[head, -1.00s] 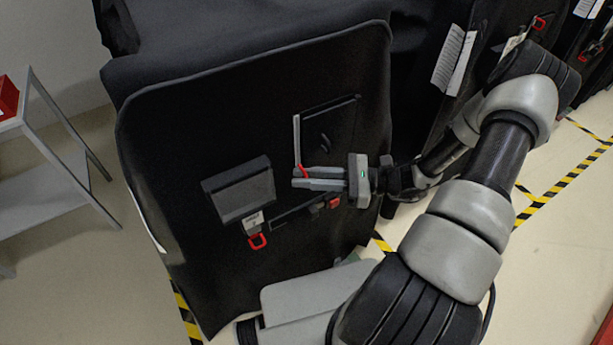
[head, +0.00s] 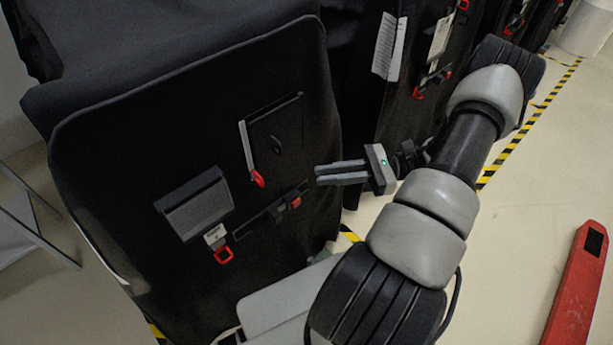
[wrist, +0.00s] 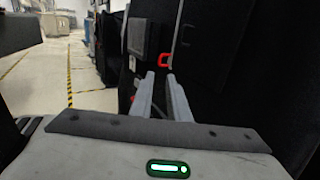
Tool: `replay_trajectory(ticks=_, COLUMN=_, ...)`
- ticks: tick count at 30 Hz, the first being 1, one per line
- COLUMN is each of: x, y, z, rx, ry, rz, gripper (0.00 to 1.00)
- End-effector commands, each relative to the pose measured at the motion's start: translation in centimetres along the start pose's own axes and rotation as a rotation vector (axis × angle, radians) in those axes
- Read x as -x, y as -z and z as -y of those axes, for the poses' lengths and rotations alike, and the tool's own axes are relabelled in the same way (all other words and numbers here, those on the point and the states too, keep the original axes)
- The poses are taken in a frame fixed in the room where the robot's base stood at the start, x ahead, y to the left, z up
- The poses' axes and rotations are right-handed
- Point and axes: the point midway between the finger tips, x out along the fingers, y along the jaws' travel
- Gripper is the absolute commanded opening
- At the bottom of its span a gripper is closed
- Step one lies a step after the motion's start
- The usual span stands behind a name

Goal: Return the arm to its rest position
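My gripper (head: 318,174) is in the head view to the right of a black covered cart (head: 100,150). Its two grey fingers point left toward the cart's front panel. In the wrist view the fingers (wrist: 161,80) stand apart with an empty gap between them, so it is open. The fingertips are apart from the grey strap (head: 247,145) with a red end (head: 258,179) on the panel. My arm reaches in from the bottom right and bends back at the elbow.
The panel also bears a grey box (head: 195,205) and a red loop (head: 224,255). More covered carts stand behind, one with white paper sheets (head: 390,45). A grey rack (head: 30,215) is at left, a red object (head: 578,285) at right. The right floor is mostly clear.

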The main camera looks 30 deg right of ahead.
Motion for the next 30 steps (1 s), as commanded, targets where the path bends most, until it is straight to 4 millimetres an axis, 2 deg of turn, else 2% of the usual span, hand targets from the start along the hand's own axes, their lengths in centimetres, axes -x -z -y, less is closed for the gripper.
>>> replay_trajectory(ticks=6, x=1.4, y=0.0, z=0.0, rx=0.000, ry=-0.001, rz=0.000, gripper=0.15)
replay_trajectory(ticks=23, x=1.2, y=-0.2, z=0.0, rx=0.004, ry=-0.009, rz=-0.008, gripper=0.15)
replay_trajectory(ticks=26, x=0.2, y=-1.5, z=0.1, rx=0.028, ry=-0.059, rz=-0.060, gripper=0.15)
replay_trajectory(ticks=30, x=-3.0, y=-5.1, z=-0.3, rx=0.122, ry=-0.222, rz=-0.234, gripper=0.15)
